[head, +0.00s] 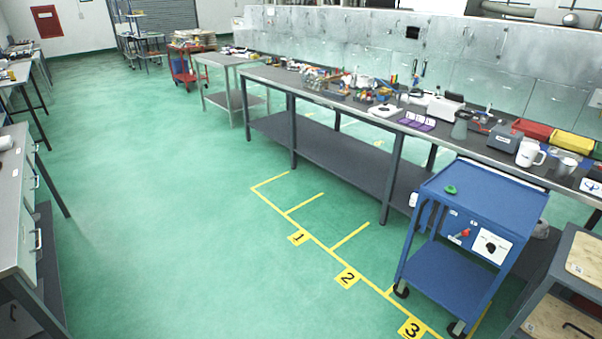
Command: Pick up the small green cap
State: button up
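The small green cap (450,190) lies on the top shelf of the blue cart (490,196), toward its left side. Nothing else shows on the cart's top around it. My gripper is not in this view, so its state does not show.
A long grey workbench (262,75) behind the cart is crowded with tools, bins and a white jug (530,152). Yellow floor markings (348,277) with numbers lie left of the cart. A wooden-topped stand (583,258) is close on the right. Green floor (190,200) is open at centre-left.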

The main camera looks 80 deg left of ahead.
aim_at(450, 189)
jog(key=u, duration=1.8)
jog(key=i+j+z, duration=0.15)
jog(key=i, duration=0.3)
jog(key=i+j+z, duration=0.35)
jog(key=i+j, duration=0.3)
jog(key=i, duration=0.2)
jog(key=i+j+z, duration=0.15)
jog(key=i+j, duration=0.2)
jog(key=i+j+z, duration=0.15)
jog(key=i+j, duration=0.25)
jog(key=i+j+z, duration=0.2)
jog(key=i+j, duration=0.15)
jog(key=j, duration=0.15)
jog(key=i+j+z, duration=0.15)
jog(key=i+j, duration=0.15)
jog(key=j, duration=0.25)
jog(key=i+j+z, duration=0.15)
jog(key=i+j, duration=0.15)
jog(key=j, duration=0.2)
